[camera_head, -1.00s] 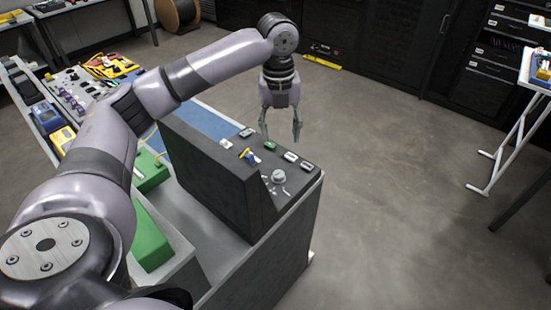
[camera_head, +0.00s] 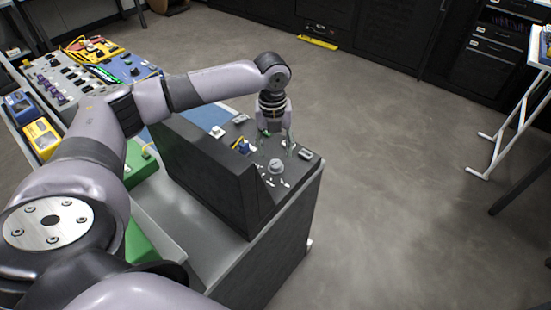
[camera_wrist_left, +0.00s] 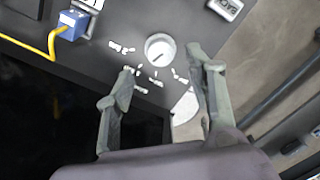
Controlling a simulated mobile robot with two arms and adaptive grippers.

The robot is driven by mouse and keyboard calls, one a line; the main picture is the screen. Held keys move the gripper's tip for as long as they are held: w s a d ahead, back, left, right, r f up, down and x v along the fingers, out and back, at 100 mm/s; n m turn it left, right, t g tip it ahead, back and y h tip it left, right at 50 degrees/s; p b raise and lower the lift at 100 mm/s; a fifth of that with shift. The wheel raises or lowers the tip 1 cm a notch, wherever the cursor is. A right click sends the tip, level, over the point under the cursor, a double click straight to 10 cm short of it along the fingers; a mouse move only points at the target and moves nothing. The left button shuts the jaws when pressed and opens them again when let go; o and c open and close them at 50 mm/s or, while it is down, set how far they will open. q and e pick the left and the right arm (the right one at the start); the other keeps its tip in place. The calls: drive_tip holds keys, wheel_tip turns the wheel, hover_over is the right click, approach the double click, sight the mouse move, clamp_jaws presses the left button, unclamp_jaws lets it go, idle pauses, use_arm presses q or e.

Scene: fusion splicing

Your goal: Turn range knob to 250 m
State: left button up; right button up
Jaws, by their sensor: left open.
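The range knob (camera_head: 276,166) is a round light-grey dial on the sloping dark panel of the instrument (camera_head: 215,165), with small white marks around it. In the left wrist view the knob (camera_wrist_left: 160,47) shows a dark pointer line; the labels are too blurred to read. My left gripper (camera_head: 276,143) is open and empty above the panel, just beyond the knob in the head view. In the left wrist view its fingers (camera_wrist_left: 160,72) are spread apart, with the knob beyond their tips and roughly between them. They appear not to touch it. My right gripper is not in view.
A blue connector (camera_wrist_left: 70,22) with a yellow cable sits on the panel near the knob. Green blocks (camera_head: 146,235) stand left of the instrument. Open floor lies to the right.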

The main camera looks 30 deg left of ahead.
sight(275, 163)
use_arm(q)
wheel_tip(275, 163, down, 6)
drive_tip(key=shift+d+r, duration=0.1)
drive_tip(key=shift+r, duration=0.05)
drive_tip(key=shift+c, duration=0.3)
drive_tip(key=c, duration=1.1)
